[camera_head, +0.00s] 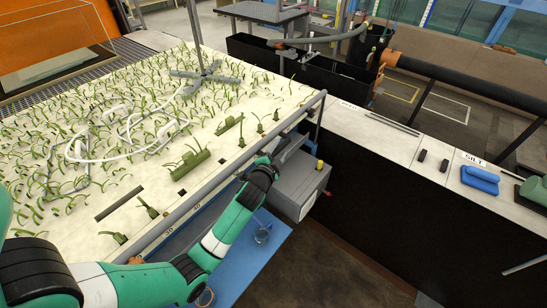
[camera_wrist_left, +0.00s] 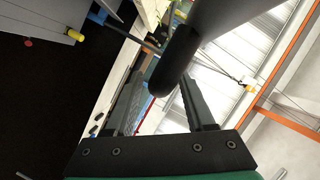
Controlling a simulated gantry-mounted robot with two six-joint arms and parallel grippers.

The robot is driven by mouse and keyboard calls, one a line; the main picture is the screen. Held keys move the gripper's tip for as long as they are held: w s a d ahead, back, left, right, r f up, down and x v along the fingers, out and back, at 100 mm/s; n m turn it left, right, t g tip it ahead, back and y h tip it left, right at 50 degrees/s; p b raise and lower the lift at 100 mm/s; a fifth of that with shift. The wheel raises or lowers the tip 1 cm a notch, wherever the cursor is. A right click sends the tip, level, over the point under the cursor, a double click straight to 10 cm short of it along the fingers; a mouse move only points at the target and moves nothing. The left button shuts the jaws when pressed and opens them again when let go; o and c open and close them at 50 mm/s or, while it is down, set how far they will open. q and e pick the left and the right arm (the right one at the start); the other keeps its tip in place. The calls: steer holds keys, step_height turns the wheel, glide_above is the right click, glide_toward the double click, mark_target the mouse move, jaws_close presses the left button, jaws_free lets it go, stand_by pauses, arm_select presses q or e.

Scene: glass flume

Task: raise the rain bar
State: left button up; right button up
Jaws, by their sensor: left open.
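A long grey bar (camera_head: 215,181), which I take to be the rain bar, runs along the near edge of the pale planted bed. My left gripper (camera_head: 288,147) is at this bar's right part, beside the grey box below it; its fingers are hard to make out there. In the left wrist view my left gripper (camera_wrist_left: 162,82) is open. A grey bar with a rounded black end (camera_wrist_left: 175,63) reaches in from the top right, across the gap between the fingers. I cannot tell whether they touch it. My right gripper is not in view.
A grey box (camera_head: 300,185) with a yellow knob hangs just below the bed's edge. Green plants and a loose white hose (camera_head: 75,150) lie on the bed.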

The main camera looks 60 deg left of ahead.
arm_select(q)
steer(key=v, duration=1)
steer(key=shift+p, duration=0.4)
steer(key=shift+s+d, duration=0.1)
